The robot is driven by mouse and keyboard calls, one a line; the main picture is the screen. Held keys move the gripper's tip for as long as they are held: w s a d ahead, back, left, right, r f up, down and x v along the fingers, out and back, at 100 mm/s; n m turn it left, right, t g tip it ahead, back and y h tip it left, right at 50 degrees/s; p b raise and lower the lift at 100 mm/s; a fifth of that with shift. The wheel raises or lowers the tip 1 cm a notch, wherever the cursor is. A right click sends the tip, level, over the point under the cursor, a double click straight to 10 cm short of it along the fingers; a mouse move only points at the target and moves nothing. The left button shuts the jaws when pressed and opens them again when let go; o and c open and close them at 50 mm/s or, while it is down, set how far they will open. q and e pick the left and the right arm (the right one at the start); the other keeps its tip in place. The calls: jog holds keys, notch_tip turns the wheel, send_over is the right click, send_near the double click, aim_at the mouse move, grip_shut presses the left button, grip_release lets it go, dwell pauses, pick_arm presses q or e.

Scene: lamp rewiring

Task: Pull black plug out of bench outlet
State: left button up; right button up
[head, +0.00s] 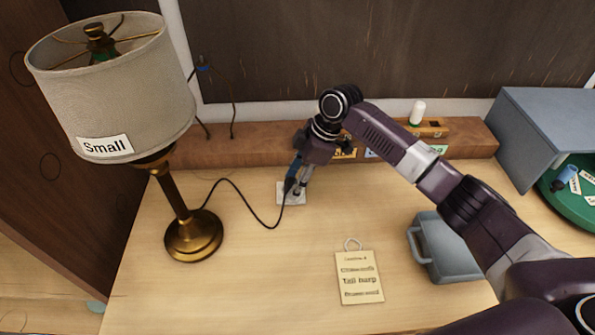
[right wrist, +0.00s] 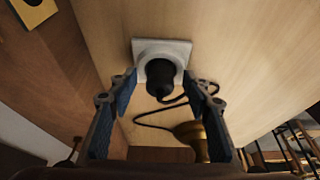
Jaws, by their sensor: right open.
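The black plug (right wrist: 160,75) sits in the white bench outlet (right wrist: 178,48) in the right wrist view. In the head view the outlet plate (head: 299,199) lies flat on the bench, and my gripper largely hides the plug. My right gripper (head: 295,185) points down over it. In the right wrist view my right gripper (right wrist: 158,87) is open, with one blue-padded finger on each side of the plug. I cannot tell whether the pads touch it. A black cord (head: 243,197) runs from the outlet to the lamp (head: 110,90) labelled "Small". My left gripper is out of view.
A paper tag (head: 358,278) lies in front of the outlet. A grey box with a handle (head: 443,250) stands to its right. A wooden ledge (head: 265,148) runs along the back. A green round tray (head: 575,215) is at far right. The bench between lamp and tag is clear except for the cord.

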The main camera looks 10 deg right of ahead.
jog(key=shift+f, duration=0.1)
jog(key=c, duration=0.7)
jog(key=o, duration=0.7)
